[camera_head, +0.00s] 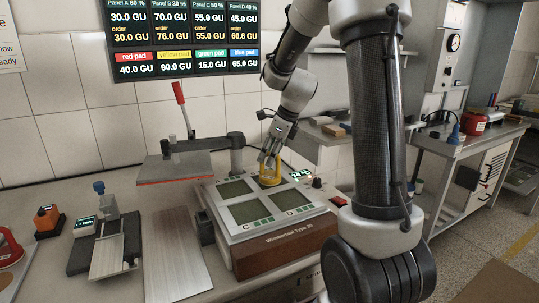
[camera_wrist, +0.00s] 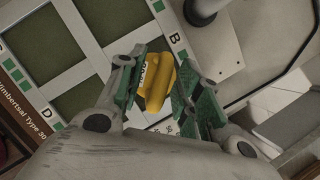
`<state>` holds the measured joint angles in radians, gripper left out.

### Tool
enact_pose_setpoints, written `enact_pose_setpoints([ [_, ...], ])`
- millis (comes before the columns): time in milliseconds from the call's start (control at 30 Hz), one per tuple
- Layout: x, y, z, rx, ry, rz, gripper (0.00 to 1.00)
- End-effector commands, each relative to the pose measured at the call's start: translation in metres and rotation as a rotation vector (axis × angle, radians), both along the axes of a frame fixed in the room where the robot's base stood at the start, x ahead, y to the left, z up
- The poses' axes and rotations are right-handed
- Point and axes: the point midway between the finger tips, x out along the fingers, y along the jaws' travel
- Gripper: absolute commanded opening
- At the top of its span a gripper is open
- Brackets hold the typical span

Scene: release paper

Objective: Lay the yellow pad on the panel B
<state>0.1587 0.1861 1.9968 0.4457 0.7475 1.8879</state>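The yellow pad (camera_head: 269,176) is a small, bright yellow block with dark lettering on it. My gripper (camera_head: 271,154) reaches down onto it from above. In the wrist view the yellow pad (camera_wrist: 157,82) sits between the green-lined fingers of my gripper (camera_wrist: 160,88), which close on both its sides. In the head view the pad is at panel B, the back-right square of the white plate, and hides most of that panel. I cannot tell whether the pad touches the panel.
The white plate (camera_head: 220,212) carries other dark green panels, including C (camera_head: 250,211) and D (camera_head: 291,199). A press arm with a red handle (camera_head: 181,103) stands at the left. A black knob (camera_head: 317,183) is close on the right. A wall screen (camera_head: 183,35) lists the pads.

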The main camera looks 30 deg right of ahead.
Motion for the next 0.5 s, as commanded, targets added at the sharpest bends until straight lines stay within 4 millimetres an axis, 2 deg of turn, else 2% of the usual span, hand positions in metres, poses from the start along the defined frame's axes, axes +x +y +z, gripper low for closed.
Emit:
enact_pose_setpoints([
  [267, 0.000, 0.000, 0.002, 0.000, -0.002, 0.001, 0.35],
  [367, -0.002, -0.003, 0.012, -0.001, -0.004, 0.000, 0.35],
  [500, -0.010, -0.010, 0.038, -0.001, -0.005, -0.001, 0.35],
])
